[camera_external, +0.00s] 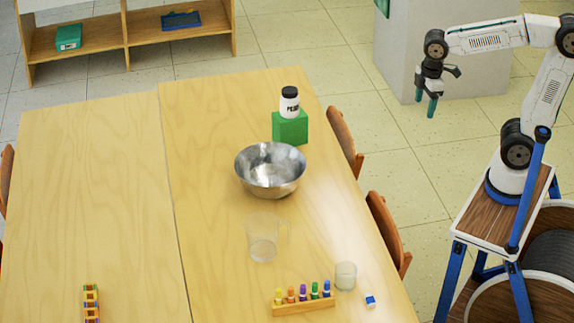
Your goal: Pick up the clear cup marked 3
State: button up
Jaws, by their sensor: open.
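Two clear vessels stand on the right-hand table. The larger clear cup (263,248) stands in front of the metal bowl and seems to have a handle on its right. A smaller clear cup (345,276) stands at the right end of the peg rack. No number is readable on either, so I cannot tell which is marked 3. My gripper (434,90) is open and empty. It hangs in the air to the right of the table, beyond the chairs and away from both cups.
A metal bowl (270,170) and a green block (290,128) with a black-lidded jar (289,103) on it stand farther back. A wooden rack (303,307) with coloured pegs and a small blue block (370,301) are near the cups. Chairs (388,232) line the right edge.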

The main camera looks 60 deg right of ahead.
aim_at(346, 278)
jog(key=w+a+f+n, duration=0.3)
jog(key=a+n, duration=0.1)
jog(key=a, duration=0.4)
jog(key=w+a+f+n, duration=0.2)
jog(key=a+f+n, duration=0.15)
jog(key=a, duration=0.45)
jog(key=w+a+f+n, duration=0.25)
jog(key=a+n, duration=0.25)
jog(key=a, duration=0.3)
jog(key=s+a+f+n, duration=0.35)
jog(key=a+f, duration=0.25)
jog(key=a, duration=0.2)
jog(key=s+a+f+n+g, duration=0.1)
jog(key=s+a+f+n, duration=0.1)
jog(key=a+f+n, duration=0.4)
jog(key=s+a+f+n, duration=0.2)
jog(key=a+f, duration=0.3)
jog(key=a, duration=0.4)
jog(key=f, duration=0.7)
jog(key=shift+s+a+f, duration=0.2)
jog(key=shift+a+f, duration=0.15)
jog(key=shift+f, duration=0.05)
jog(key=c, duration=0.7)
